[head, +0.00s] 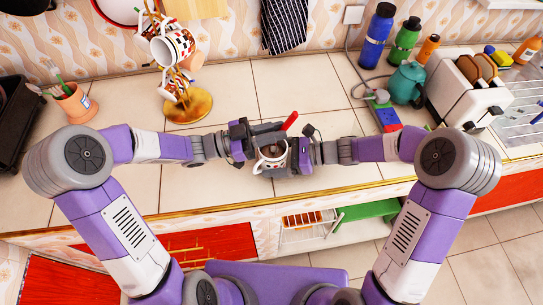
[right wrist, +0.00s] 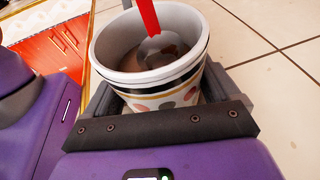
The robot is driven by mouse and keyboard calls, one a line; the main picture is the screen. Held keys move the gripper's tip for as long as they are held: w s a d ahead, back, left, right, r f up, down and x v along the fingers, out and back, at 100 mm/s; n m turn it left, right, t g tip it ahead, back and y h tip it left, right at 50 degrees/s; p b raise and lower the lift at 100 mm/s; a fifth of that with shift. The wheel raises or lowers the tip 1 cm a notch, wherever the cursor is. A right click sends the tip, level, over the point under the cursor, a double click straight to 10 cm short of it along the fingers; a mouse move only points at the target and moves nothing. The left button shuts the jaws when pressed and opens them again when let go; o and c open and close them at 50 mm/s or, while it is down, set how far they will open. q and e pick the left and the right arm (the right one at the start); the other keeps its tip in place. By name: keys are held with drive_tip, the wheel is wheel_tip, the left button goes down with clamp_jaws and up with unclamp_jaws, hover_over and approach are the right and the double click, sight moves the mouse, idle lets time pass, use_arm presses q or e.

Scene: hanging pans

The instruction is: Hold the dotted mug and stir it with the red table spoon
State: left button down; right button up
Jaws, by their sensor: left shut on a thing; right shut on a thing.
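Brown liquid shows inside. The red table spoon (head: 290,121) stands tilted, its red handle up. In the right wrist view the spoon (right wrist: 148,20) has its metal bowl inside the mug, partly in the liquid. My left gripper (head: 268,129), above the mug, is shut on the spoon; the exact grip is partly hidden.
A mug tree with hanging mugs (head: 172,48) on a gold base (head: 190,107) stands behind left. A terracotta pot (head: 75,104) is at left. A teal kettle (head: 406,83), toaster (head: 470,95) and bottles (head: 376,35) stand right. The tiled counter behind the grippers is clear.

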use_arm(q)
wheel_tip(320, 180, up, 8)
idle(0.8)
idle(0.3)
use_arm(e)
drive_tip(key=o, duration=0.8)
drive_tip(key=shift+d, duration=0.1)
drive_tip(key=v, duration=1.2)
use_arm(q)
drive_tip(key=shift+s+f, duration=0.1)
use_arm(e)
drive_tip(key=shift+s, duration=0.1)
